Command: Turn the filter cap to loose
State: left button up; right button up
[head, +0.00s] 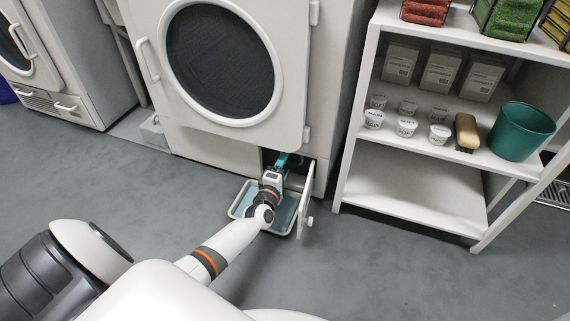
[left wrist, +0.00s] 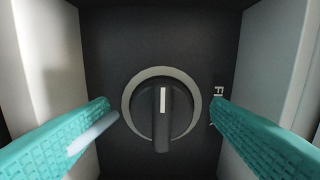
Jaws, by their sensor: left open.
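The filter cap (left wrist: 161,112) is a dark round knob with a raised grip bar and a white mark, inside a grey ring. In the left wrist view it faces me, its bar upright and the white mark toward the top. My left gripper (left wrist: 160,108) is open, its two teal fingers on either side of the cap and apart from it. In the head view my left gripper (head: 284,163) reaches into the opening low on the washing machine (head: 232,135), and the cap is hidden there. Part of a label shows right of the cap. My right gripper is not in view.
A small open flap door (head: 307,200) stands at the right of the opening. A shallow tray (head: 236,211) lies on the floor under my left arm. A white shelf (head: 410,193) with tubs, cartons, a brush and a green bucket (head: 521,132) stands to the right.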

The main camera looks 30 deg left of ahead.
pick_arm(q)
jog(key=p+v, duration=0.5)
jog(key=v, duration=0.6)
jog(key=shift+p, duration=0.3)
jog(key=shift+r, duration=0.1)
